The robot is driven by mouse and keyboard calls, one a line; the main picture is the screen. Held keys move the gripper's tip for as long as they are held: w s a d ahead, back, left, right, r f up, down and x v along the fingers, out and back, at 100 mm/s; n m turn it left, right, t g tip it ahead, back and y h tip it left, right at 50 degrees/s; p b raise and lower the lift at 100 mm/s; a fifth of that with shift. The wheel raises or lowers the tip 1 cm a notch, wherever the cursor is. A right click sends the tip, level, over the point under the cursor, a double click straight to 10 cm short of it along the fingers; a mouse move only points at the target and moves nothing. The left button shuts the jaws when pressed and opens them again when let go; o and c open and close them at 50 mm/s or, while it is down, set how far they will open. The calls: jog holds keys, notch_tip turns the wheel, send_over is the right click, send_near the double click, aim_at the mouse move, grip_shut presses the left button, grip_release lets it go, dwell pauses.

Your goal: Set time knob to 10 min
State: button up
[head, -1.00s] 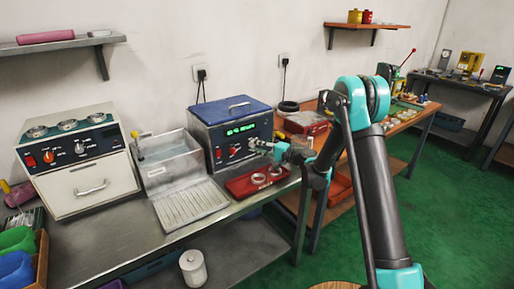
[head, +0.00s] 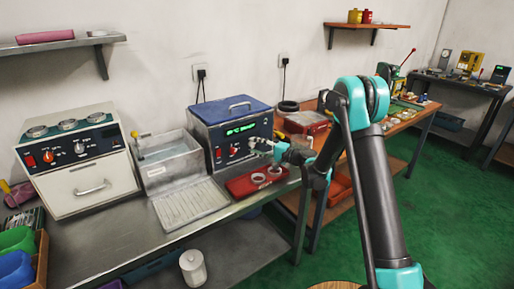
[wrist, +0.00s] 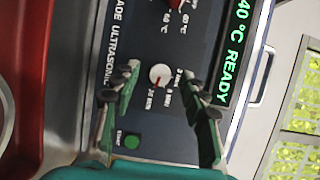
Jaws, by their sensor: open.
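The time knob (wrist: 160,76) is a small round white knob with a red mark on the dark blue front panel of the ultrasonic cleaner (head: 230,124). In the wrist view its mark points toward the lower left. The small minute labels around it are hard to read. My gripper (wrist: 164,90) is open, with one finger on each side of the knob. I see a gap on both sides, and nothing is held.
A red temperature knob (wrist: 175,4) and a green START button (wrist: 131,141) flank the time knob. The green display (wrist: 238,45) reads 40 °C READY. A red tray with rings (head: 245,188) lies below my gripper. A steel basin (head: 165,158) stands to the left.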

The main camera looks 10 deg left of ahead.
jog(key=v, duration=1.2)
jog(key=shift+d, duration=0.1)
jog(key=shift+s+d+r, duration=0.15)
jog(key=shift+s+d, duration=0.05)
jog(key=shift+s, duration=0.1)
jog(key=s+d+f+n+h, duration=0.1)
jog(key=s+d+h, duration=0.7)
jog(key=s+d, duration=0.8)
jog(key=s+d+f+n+g+h, duration=0.1)
jog(key=s+d+f+h, duration=0.3)
jog(key=s+d, duration=1.2)
jog(key=n+h, duration=0.1)
jog(key=h, duration=0.3)
jog(key=shift+s+n+h, duration=0.15)
jog(key=shift+n+h, duration=0.15)
jog(key=shift+h, duration=0.1)
jog(key=shift+f, duration=0.15)
